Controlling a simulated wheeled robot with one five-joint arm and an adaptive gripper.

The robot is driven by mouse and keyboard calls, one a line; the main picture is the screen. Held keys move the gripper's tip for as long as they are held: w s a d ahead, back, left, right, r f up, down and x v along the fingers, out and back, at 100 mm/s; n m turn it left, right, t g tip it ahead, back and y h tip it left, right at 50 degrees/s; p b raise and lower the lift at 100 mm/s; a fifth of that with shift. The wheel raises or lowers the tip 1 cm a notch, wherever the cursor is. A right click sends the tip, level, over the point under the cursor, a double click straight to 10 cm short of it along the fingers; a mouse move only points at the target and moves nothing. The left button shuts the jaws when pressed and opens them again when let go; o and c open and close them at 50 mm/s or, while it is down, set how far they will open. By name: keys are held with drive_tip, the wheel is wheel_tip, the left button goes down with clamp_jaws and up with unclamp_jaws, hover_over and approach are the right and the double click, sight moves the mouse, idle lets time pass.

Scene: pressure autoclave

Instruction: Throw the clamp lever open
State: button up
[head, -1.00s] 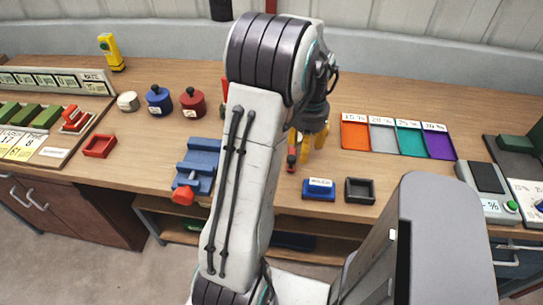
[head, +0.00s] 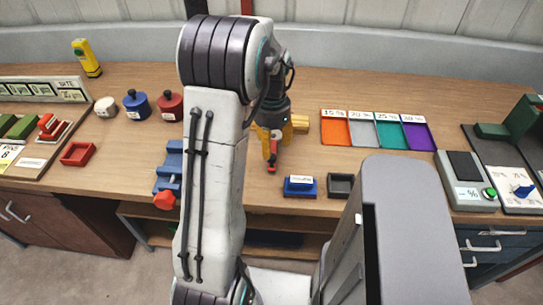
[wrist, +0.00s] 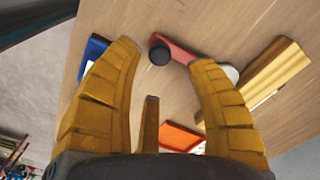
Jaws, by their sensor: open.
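The clamp lever is a red bar with a black knob (wrist: 160,52) on one end and a grey round piece at the other, in the wrist view. In the head view the red lever (head: 272,161) shows just below my gripper (head: 268,140), partly hidden by its fingers. In the wrist view my gripper (wrist: 166,58) is open with nothing between its yellow fingers. The knob appears between the two long fingertips, and the red bar runs toward the right finger. I cannot tell whether a finger touches the lever.
A yellow block (wrist: 262,82) lies beside the lever. A blue labelled block (head: 299,187) and a dark open box (head: 341,186) stand near the front edge. Coloured trays (head: 362,147) lie to the right. A blue vise-like device (head: 168,178) is to the left, partly behind my arm.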

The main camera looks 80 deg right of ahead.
sight(272, 156)
drive_tip(key=shift+f, duration=2.8)
clamp_jaws()
